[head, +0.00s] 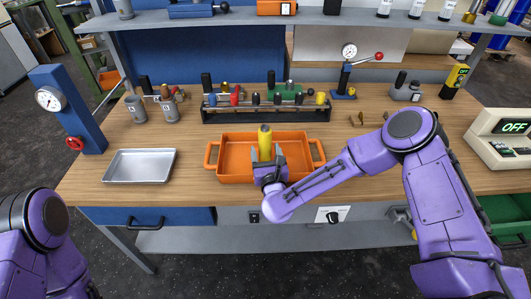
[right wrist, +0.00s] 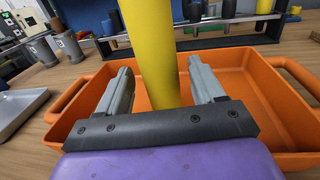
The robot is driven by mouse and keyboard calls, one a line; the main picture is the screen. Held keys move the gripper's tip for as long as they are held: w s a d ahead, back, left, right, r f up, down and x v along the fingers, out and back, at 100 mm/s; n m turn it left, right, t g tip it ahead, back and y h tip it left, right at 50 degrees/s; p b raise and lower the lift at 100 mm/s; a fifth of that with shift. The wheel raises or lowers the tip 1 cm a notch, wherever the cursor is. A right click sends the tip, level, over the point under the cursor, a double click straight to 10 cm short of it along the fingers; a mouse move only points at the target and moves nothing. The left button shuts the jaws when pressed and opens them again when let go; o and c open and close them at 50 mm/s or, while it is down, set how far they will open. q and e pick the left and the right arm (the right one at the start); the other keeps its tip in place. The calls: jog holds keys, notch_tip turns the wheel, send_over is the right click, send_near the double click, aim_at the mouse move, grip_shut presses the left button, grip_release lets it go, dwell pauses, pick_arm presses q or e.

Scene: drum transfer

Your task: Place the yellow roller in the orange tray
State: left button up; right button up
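The yellow roller (head: 265,142) stands roughly upright within the outline of the orange tray (head: 235,178), near the tray's middle. My right gripper (head: 268,156) reaches in over the tray's front wall with one finger on each side of the roller. In the right wrist view the roller (right wrist: 155,50) rises between the two spread fingers (right wrist: 160,80), with a narrow gap on each side. The roller's lower end is partly hidden by the gripper body, and it appears to reach the tray (right wrist: 255,90) floor. My left gripper is out of view.
A silver tray (head: 140,166) lies left of the orange tray. Behind stands a black rack (head: 266,112) with several coloured-handled tools. A blue gauge stand (head: 72,115) is at the left, a beige device (head: 500,138) at the right. Bare wood lies between the trays.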

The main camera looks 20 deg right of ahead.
jog(key=shift+r, duration=0.15)
jog(key=shift+s, duration=0.15)
jog(key=s+a+b, duration=0.1)
jog(key=s+b, duration=0.2)
jog(key=s, duration=0.8)
jog(key=shift+s+a+b, duration=0.3)
jog(key=shift+a+b, duration=0.05)
jog(key=shift+b, duration=0.05)
